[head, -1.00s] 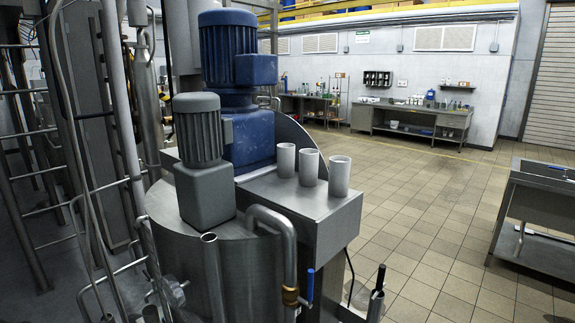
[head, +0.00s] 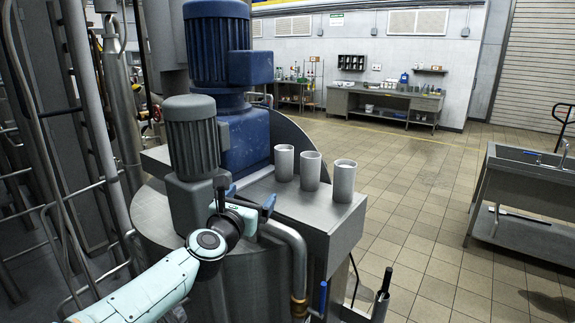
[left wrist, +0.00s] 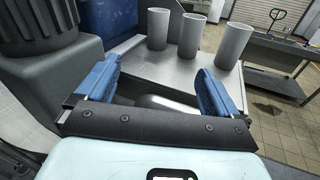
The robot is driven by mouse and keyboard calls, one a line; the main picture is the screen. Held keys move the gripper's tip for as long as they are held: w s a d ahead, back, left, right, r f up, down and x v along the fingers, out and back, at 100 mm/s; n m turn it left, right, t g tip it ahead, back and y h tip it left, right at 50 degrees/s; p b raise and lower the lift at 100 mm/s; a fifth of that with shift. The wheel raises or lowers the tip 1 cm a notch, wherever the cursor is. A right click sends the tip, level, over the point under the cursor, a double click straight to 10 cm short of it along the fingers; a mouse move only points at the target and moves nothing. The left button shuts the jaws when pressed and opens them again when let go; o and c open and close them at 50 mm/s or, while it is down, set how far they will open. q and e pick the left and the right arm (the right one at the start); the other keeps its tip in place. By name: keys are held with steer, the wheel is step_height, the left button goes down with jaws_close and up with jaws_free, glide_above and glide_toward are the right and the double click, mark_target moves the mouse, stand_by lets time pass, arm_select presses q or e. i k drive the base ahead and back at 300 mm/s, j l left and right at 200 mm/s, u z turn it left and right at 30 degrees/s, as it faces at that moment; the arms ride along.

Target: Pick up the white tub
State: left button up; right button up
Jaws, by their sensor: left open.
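My right gripper is out of view.
A grey motor (head: 192,140) stands close to the left of my gripper, and a blue motor (head: 220,90) rises behind it. A bent steel pipe (head: 297,255) curves just in front of the ledge. A steel sink bench (head: 530,180) is at the right. Open tiled floor (head: 420,190) lies between.

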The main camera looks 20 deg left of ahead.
mark_target(284, 153)
steer(key=i, duration=0.85)
steer(key=j, duration=0.05)
